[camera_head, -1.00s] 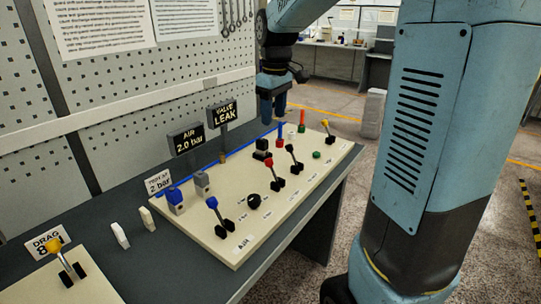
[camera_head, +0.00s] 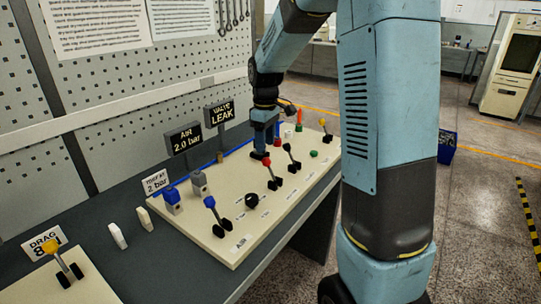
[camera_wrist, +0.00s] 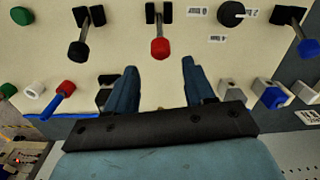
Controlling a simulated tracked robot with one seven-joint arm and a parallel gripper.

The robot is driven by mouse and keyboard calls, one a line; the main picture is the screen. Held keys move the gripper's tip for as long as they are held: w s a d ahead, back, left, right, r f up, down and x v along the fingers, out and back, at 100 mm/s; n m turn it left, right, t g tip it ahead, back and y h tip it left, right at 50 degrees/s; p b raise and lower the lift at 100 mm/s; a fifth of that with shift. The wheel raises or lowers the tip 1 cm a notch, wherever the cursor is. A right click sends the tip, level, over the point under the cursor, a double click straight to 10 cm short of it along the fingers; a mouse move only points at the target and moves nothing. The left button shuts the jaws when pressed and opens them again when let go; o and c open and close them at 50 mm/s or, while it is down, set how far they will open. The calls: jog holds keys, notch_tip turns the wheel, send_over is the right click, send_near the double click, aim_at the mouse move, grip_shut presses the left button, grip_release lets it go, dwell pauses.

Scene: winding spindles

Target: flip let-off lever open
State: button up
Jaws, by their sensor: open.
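Several levers stand on the cream panel (camera_head: 228,244): one with a blue knob (camera_head: 209,202), one red (camera_head: 266,161), one black (camera_head: 287,147) and one yellow (camera_head: 322,122). The labels are too small to read, so I cannot tell which is the let-off lever. My gripper (camera_head: 262,151) is low over the back of the panel, behind the red lever. In the wrist view my gripper (camera_wrist: 158,68) is open and empty, its fingertips either side of the line to the red knob (camera_wrist: 160,49). The red lever seems apart from both fingers.
A black round knob (camera_head: 251,200) sits between the blue and red levers. Blocks, buttons and signs, including the VALVE LEAK sign (camera_head: 220,112), line the panel's back near the pegboard (camera_head: 110,90). A separate board at left has another yellow lever (camera_head: 57,254).

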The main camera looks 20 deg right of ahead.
aim_at(266, 162)
jog(key=shift+a+f, duration=0.1)
jog(key=shift+f, duration=2.65)
grip_shut()
